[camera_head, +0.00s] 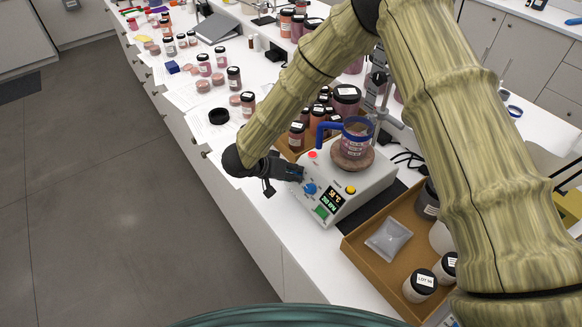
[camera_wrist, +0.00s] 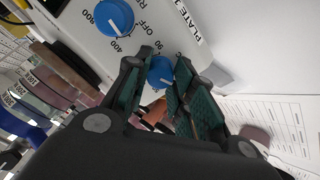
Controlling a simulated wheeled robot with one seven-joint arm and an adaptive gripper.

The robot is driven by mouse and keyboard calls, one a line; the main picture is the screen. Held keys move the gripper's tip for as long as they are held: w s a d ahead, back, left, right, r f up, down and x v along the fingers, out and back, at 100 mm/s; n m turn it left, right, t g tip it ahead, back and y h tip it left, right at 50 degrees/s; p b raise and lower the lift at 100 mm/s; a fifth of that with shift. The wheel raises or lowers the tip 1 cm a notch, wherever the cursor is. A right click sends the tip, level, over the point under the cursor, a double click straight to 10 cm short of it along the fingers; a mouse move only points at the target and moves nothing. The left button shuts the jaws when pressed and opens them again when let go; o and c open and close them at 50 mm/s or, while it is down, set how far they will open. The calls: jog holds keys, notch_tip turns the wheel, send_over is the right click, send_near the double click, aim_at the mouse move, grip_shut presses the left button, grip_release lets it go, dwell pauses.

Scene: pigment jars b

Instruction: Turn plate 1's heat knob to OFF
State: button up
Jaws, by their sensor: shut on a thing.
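The white hotplate (camera_head: 352,203) stands on the bench with a lit display (camera_head: 333,199) reading about 58 °C and 260 RPM. In the wrist view its front panel carries a "PLATE 1" label (camera_wrist: 188,20) beside a blue heat knob (camera_wrist: 160,69) with a "90" mark. My gripper (camera_wrist: 163,72) is shut on this knob, one finger on each side. The fingers partly cover its scale, and its setting is hard to read. A second blue knob (camera_wrist: 114,17), marked 400 and 800, is beside it; it also shows in the head view (camera_head: 310,188). In the head view my gripper (camera_head: 297,172) hides the heat knob.
A blue-handled vessel (camera_head: 356,138) stands on the hotplate's round brown top. A red button (camera_head: 312,155) and a yellow knob (camera_head: 351,189) are on the housing. A cardboard tray (camera_head: 375,265) with jars is at the right. Several jars crowd the bench behind. Open floor lies left.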

jog(key=shift+w+r+n+p, duration=0.2)
jog(key=shift+n+p, duration=0.45)
jog(key=shift+n, duration=0.35)
jog(key=o, duration=1.1)
jog(key=shift+f, duration=0.15)
jog(key=shift+c, duration=0.2)
jog(key=shift+s, duration=0.15)
jog(key=v, duration=1.2)
